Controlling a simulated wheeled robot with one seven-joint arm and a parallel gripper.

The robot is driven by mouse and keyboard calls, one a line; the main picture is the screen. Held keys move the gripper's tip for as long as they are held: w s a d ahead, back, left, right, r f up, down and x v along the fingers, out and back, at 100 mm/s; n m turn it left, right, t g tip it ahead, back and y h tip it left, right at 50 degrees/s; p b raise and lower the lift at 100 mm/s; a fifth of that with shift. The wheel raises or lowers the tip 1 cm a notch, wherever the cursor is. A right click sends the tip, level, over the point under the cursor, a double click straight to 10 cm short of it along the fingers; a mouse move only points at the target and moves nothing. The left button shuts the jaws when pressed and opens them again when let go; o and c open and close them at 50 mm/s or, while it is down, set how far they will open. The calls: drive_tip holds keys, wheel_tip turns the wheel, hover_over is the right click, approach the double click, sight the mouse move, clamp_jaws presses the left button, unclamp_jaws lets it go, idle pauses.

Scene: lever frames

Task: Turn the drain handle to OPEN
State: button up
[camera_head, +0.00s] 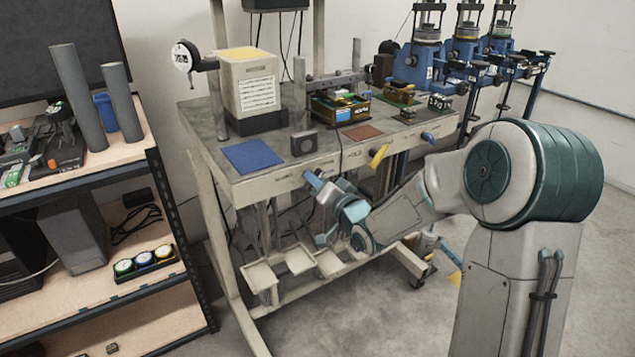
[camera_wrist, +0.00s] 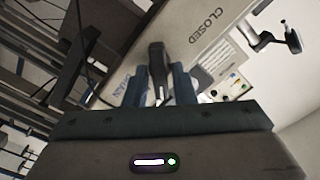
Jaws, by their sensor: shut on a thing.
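The drain handle (camera_wrist: 157,62) is a dark lever in the wrist view, standing out from the pale front panel of the bench. My gripper (camera_wrist: 158,80) is shut on it, with one blue finger on each side. The word CLOSED is printed on the panel to the upper right of the handle, and DRAIN shows partly behind the left finger. I see no OPEN mark. In the head view my gripper (camera_head: 318,184) is at the bench's front panel, and the handle is hidden there by the fingers.
A yellow handle (camera_head: 378,155) and a blue handle (camera_head: 428,137) stick out of the same panel to the right. The bench top (camera_head: 215,145) carries several devices and a blue mat (camera_head: 252,156). Small trays (camera_head: 262,277) hang below. A shelf (camera_head: 110,160) stands left.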

drive_tip(key=o, duration=0.8)
drive_tip(key=shift+d, duration=0.1)
drive_tip(key=v, duration=1.3)
drive_tip(key=shift+s+d+p, duration=0.2)
drive_tip(key=shift+s+p, duration=0.15)
